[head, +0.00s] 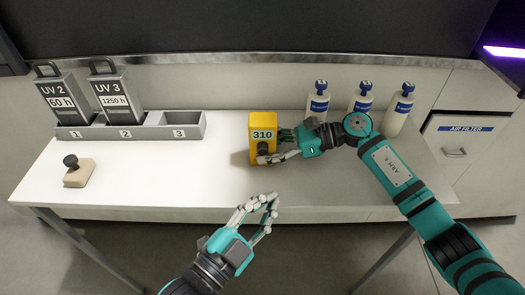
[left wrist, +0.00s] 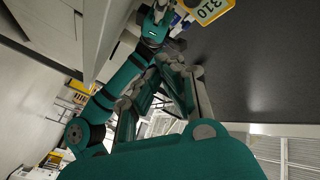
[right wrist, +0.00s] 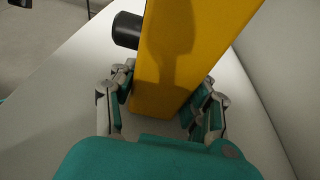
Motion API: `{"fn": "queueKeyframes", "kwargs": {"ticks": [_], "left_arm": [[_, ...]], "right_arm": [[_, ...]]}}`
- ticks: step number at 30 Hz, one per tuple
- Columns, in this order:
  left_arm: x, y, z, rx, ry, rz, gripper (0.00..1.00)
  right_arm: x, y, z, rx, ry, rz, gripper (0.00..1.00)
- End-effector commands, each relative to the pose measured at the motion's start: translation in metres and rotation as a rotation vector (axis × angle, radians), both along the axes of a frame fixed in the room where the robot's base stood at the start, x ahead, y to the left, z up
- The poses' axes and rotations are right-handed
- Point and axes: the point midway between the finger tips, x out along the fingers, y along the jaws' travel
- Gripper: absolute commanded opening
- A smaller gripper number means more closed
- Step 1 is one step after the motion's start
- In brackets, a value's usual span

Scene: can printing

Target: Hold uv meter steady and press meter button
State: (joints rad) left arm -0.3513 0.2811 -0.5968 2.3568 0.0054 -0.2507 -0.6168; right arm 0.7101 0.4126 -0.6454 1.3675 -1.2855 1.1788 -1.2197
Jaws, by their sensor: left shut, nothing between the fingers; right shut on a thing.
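The UV meter (head: 262,124) is a yellow box standing upright on the white table, its display reading 310. A black round button or knob (head: 263,148) sticks out of its front. In the right wrist view, the meter's yellow side (right wrist: 185,60) lies between the fingers and the black knob (right wrist: 127,30) sticks out to the left. My right gripper (head: 275,146) is shut on the meter from the right. My left gripper (head: 268,203) is shut and empty, in front of the table's front edge, apart from the meter. The meter's display also shows in the left wrist view (left wrist: 208,9).
A stamp (head: 78,172) lies at the left. Three white bottles (head: 361,104) stand behind my right arm. The table's front middle is clear.

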Motion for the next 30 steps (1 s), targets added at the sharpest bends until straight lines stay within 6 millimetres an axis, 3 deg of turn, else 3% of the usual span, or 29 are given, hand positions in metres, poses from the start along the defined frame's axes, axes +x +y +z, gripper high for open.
{"fn": "queueKeyframes", "kwargs": {"ticks": [4, 17, 30], "left_arm": [[0.000, 0.005, 0.009, -0.004, -0.021, 0.013, 0.00], [0.006, 0.005, 0.009, -0.003, -0.023, 0.014, 0.00], [0.063, 0.005, 0.010, -0.004, -0.024, 0.015, 0.00]], "right_arm": [[0.000, 0.000, 0.000, 0.000, 0.000, 0.000, 0.29], [0.000, 0.000, 0.000, 0.000, 0.000, 0.000, 0.29], [0.000, 0.000, 0.000, 0.000, 0.000, 0.000, 0.29]]}}
